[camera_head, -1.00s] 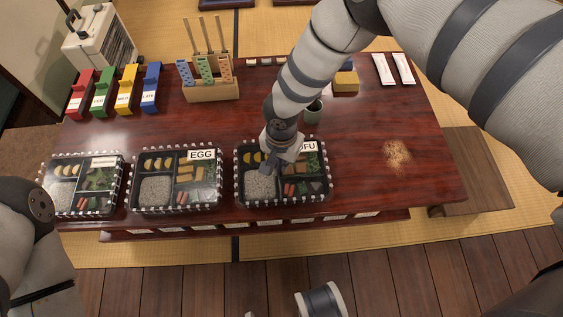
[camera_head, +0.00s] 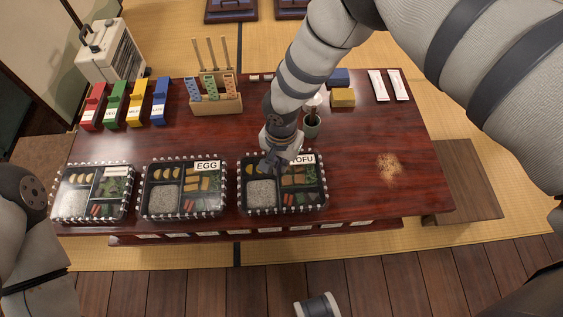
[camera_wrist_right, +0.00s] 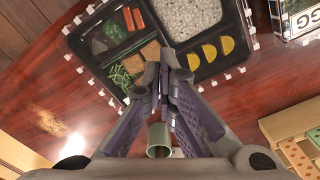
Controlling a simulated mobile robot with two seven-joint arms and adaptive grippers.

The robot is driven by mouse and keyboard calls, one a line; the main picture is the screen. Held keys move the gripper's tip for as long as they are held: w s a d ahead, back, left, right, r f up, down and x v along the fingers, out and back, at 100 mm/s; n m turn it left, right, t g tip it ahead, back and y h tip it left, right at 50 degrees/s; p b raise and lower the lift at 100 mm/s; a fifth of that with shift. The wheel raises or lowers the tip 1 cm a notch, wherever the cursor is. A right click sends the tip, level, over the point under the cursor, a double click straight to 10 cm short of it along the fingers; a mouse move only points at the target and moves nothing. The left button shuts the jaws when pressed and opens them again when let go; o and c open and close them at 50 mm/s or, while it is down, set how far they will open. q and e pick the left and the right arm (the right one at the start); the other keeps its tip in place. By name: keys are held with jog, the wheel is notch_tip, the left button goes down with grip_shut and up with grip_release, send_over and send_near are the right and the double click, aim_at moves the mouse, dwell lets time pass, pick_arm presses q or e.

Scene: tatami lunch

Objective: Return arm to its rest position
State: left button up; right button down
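My right arm reaches in from the upper right in the head view. Its gripper (camera_head: 270,165) is over the far part of the TOFU bento box (camera_head: 283,211). In the right wrist view the two fingers (camera_wrist_right: 164,78) are together, with nothing visible between their tips. The box (camera_wrist_right: 252,40) lies beyond the tips, with rice, yellow slices and greens in its compartments. I cannot tell the exact height of the fingertips above it. My left arm shows at the left edge; its gripper is out of view.
The EGG box (camera_head: 185,216) and another bento box (camera_head: 93,219) stand to the left. A green cup (camera_head: 312,128) stands close behind my right gripper. Wooden holder (camera_head: 216,106), colored blocks (camera_head: 115,115) and yellow sponge-like block (camera_head: 343,98) stand farther back. The table's right part is mostly clear, with brown crumbs (camera_head: 388,167).

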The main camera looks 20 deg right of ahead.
jog(key=s+d+r+n+g+y+p, duration=0.1)
jog(key=s+r+n+p, duration=0.15)
jog(key=s, duration=0.85)
jog(key=s+r+n+g+y+p, duration=0.15)
jog(key=s+p, duration=0.25)
jog(key=s, duration=0.7)
pick_arm(q)
jog(key=w+r+t+p, duration=0.3)
jog(key=w+r+p, duration=0.1)
jog(key=w+r, duration=0.5)
notch_tip(320, 180, up, 3)
jog(key=shift+w+f+t, duration=0.2)
jog(key=shift+t, duration=0.1)
pick_arm(e)
jog(key=s+d+r+n+h, duration=0.1)
jog(key=s+d+r+n, duration=0.1)
jog(key=s+d+r, duration=0.2)
jog(key=s+d+r+n+h, duration=0.1)
jog(key=s+d+r+n, duration=0.1)
jog(key=s+d+r, duration=0.2)
jog(key=s+r, duration=0.3)
jog(key=s, duration=0.4)
jog(key=shift+s+d+r+n, duration=0.2)
jog(key=shift+d+r+n, duration=0.1)
jog(key=shift+d+n, duration=0.1)
